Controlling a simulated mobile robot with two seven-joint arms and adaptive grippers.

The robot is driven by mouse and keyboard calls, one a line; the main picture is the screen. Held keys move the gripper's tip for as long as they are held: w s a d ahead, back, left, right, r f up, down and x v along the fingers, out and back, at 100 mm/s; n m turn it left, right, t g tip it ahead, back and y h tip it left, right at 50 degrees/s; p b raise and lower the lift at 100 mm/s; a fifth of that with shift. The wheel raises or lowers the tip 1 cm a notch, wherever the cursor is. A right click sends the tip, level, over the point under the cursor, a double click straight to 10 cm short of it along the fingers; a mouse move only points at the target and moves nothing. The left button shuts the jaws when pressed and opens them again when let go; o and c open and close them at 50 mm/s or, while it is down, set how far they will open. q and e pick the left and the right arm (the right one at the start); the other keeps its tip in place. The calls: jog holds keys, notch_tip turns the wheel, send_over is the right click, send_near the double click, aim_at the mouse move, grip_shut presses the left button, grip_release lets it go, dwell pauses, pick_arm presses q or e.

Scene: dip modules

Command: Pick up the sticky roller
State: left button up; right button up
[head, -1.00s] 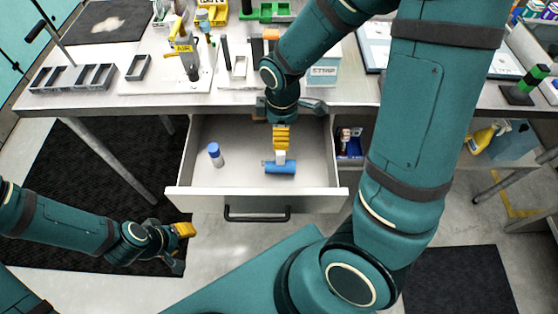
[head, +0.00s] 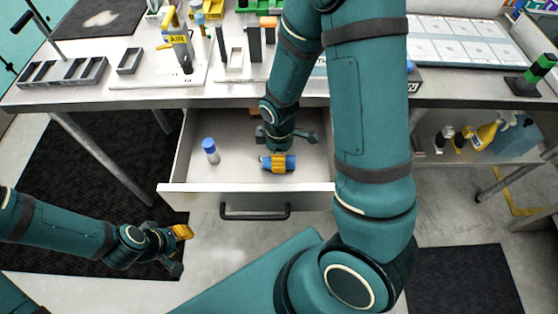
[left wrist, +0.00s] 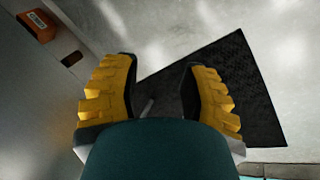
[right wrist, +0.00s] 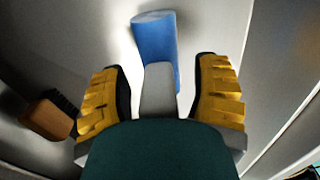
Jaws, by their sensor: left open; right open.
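The sticky roller, a blue cylinder (head: 291,161) with a pale handle, lies in the open drawer (head: 240,188). In the right wrist view its blue roll (right wrist: 156,42) is just ahead of the fingers, and its grey-white handle (right wrist: 158,92) lies between them. My right gripper (head: 279,164) reaches down into the drawer over the roller. In the right wrist view its yellow fingers (right wrist: 160,95) are open, with gaps on both sides of the handle. My left gripper (head: 180,248) is open and empty in front of the bench, low at the left; it also shows in its wrist view (left wrist: 158,95).
A brown-handled brush-like item (right wrist: 45,118) is also inside. The drawer walls are close around my right gripper. The bench top (head: 130,98) above holds trays and tools.

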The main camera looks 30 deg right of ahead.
jog(key=shift+c, duration=0.2)
grip_shut()
notch_tip(320, 180, up, 9)
jog(key=p, duration=0.3)
jog(key=shift+f, duration=0.1)
jog(key=shift+r, duration=0.6)
jog(key=c, duration=1)
grip_release()
grip_shut()
